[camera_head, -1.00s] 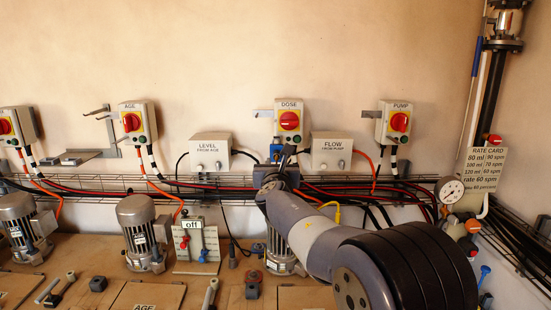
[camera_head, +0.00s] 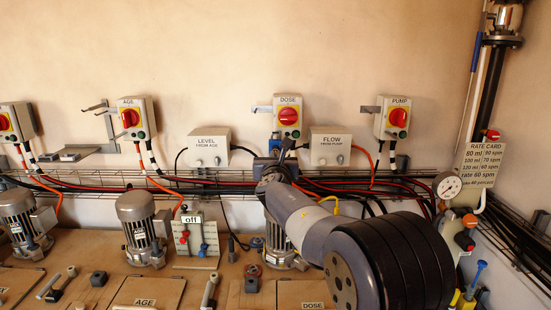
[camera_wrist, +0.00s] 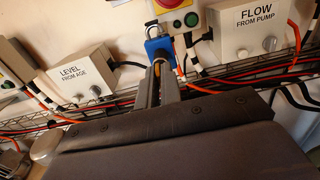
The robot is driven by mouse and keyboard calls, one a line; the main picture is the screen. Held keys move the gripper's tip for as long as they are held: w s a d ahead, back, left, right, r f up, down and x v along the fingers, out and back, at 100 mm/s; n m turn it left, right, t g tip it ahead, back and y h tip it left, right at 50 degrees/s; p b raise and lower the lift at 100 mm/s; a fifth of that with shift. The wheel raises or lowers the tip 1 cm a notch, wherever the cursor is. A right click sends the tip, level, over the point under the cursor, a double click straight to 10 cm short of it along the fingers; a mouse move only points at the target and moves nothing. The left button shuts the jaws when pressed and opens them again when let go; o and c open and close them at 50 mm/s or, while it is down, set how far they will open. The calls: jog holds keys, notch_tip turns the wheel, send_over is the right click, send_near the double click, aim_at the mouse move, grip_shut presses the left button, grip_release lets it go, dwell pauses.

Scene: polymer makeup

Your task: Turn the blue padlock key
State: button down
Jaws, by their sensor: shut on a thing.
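The blue padlock (camera_head: 275,144) hangs under the DOSE switch box (camera_head: 287,116) on the wall. In the wrist view the padlock (camera_wrist: 158,47) shows as a blue block just beyond my fingertips. My gripper (camera_head: 283,154) is at the padlock from below. In the wrist view my gripper (camera_wrist: 160,68) has its fingers close together on a small yellowish piece at the padlock's underside, which looks like the key. The fingers hide most of the key, so its turn angle cannot be told.
The LEVEL box (camera_head: 209,147) and FLOW box (camera_head: 330,147) flank the padlock. A wire cable tray (camera_head: 100,183) with red and black cables runs below. Pump motors (camera_head: 138,225) stand on the bench. A gauge (camera_head: 449,187) and pipework are at right.

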jog(key=shift+f+b, duration=0.1)
jog(key=shift+b, duration=0.25)
jog(key=shift+d+m+b, duration=0.15)
jog(key=shift+m+b, duration=5.3)
jog(key=shift+m, duration=2.45)
jog(key=c, duration=1.6)
grip_release()
